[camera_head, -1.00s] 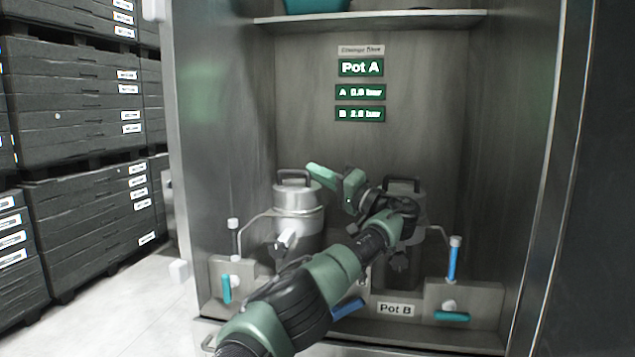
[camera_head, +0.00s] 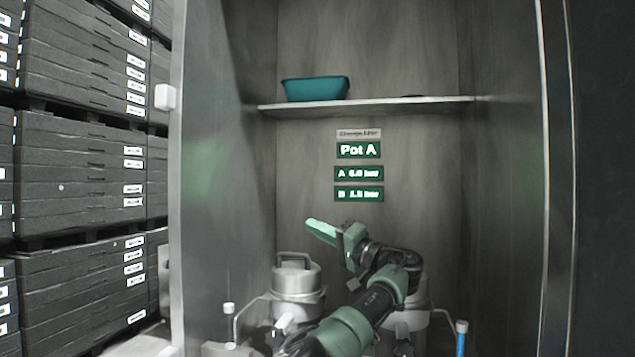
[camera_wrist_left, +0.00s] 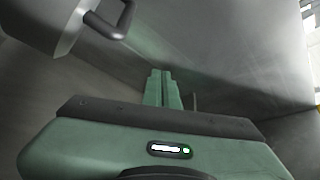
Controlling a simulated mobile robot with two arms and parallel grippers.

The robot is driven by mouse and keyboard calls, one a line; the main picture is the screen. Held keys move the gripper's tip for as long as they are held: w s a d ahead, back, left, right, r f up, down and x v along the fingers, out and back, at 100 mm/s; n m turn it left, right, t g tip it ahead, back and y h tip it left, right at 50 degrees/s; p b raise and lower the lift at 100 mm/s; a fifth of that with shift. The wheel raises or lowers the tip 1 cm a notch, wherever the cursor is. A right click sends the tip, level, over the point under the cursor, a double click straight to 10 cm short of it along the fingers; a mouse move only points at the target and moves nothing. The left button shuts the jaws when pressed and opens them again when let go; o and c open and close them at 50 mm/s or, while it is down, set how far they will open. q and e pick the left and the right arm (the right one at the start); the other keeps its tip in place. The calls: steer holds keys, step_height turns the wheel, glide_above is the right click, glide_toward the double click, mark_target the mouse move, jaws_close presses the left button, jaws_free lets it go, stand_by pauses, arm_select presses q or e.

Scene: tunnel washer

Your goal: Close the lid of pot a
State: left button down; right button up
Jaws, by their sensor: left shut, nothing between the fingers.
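A steel pot (camera_head: 297,279) stands at the left in the cabinet, with a handled lid (camera_head: 293,261) seated on its top. A second pot (camera_head: 419,291) stands to its right, mostly hidden behind my left arm. My right gripper is out of view.
A green "Pot A" sign (camera_head: 358,150) is on the back wall. Above it a shelf (camera_head: 375,107) holds a teal bin (camera_head: 316,89). Cabinet walls stand close on both sides. Stacked dark crates (camera_head: 85,160) are outside at left.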

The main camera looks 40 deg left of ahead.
arm_select(q)
step_height(320, 180, up, 14)
steer(key=p, duration=1)
steer(key=shift+f, duration=0.2)
steer(key=shift+f, duration=0.1)
